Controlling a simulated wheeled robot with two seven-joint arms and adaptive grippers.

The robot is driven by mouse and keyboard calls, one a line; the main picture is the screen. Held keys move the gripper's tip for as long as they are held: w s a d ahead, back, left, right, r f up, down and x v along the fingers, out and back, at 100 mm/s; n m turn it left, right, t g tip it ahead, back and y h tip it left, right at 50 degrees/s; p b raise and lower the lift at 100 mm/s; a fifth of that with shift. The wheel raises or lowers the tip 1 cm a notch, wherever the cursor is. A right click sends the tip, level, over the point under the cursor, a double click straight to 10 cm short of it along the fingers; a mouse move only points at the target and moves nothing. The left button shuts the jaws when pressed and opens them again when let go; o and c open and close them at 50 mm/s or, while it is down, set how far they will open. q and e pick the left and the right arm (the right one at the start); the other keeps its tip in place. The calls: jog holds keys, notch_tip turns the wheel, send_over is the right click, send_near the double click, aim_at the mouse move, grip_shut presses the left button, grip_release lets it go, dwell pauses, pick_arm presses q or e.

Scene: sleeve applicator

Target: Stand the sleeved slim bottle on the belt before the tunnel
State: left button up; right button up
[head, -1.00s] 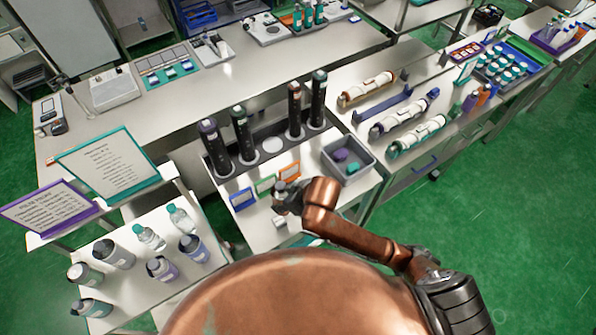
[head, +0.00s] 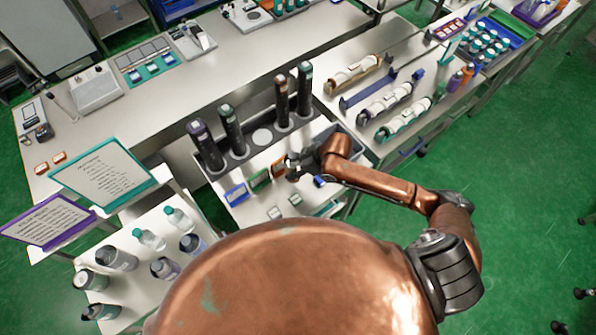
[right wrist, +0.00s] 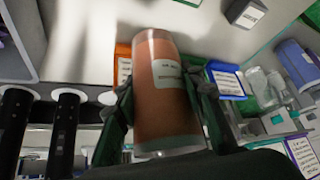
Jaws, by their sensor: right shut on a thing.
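My right gripper (head: 297,166) is over the small white table, beside the orange-framed card (head: 279,167). In the right wrist view the right gripper (right wrist: 165,105) is shut on a slim brown cylinder with clear ends and a white label, the sleeved bottle (right wrist: 166,105). Its two dark fingers press on opposite sides. Whether a bottle fills the whole sleeve I cannot tell. In the head view the held bottle is too small or hidden to make out. My left gripper is not in view. I cannot identify a belt or tunnel.
A rack of tall dark tubes (head: 233,131) stands behind my right gripper. A grey bin (head: 352,146) is partly hidden by my right arm. Several bottles (head: 148,238) stand on the left table. A sign (head: 103,172) rises above it. White rollers (head: 384,102) lie on the right bench.

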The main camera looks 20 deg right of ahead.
jog(key=shift+w+d+f, duration=0.2)
jog(key=shift+d+f, duration=0.2)
jog(key=shift+f, duration=0.1)
jog(key=shift+w+d+f, duration=0.2)
jog(key=shift+d+f, duration=0.2)
jog(key=shift+f, duration=0.05)
jog(key=shift+w+d+f+p, duration=0.15)
jog(key=shift+f+p, duration=0.4)
jog(key=shift+f, duration=1.25)
jog(key=shift+f, duration=0.15)
jog(key=o, duration=1.4)
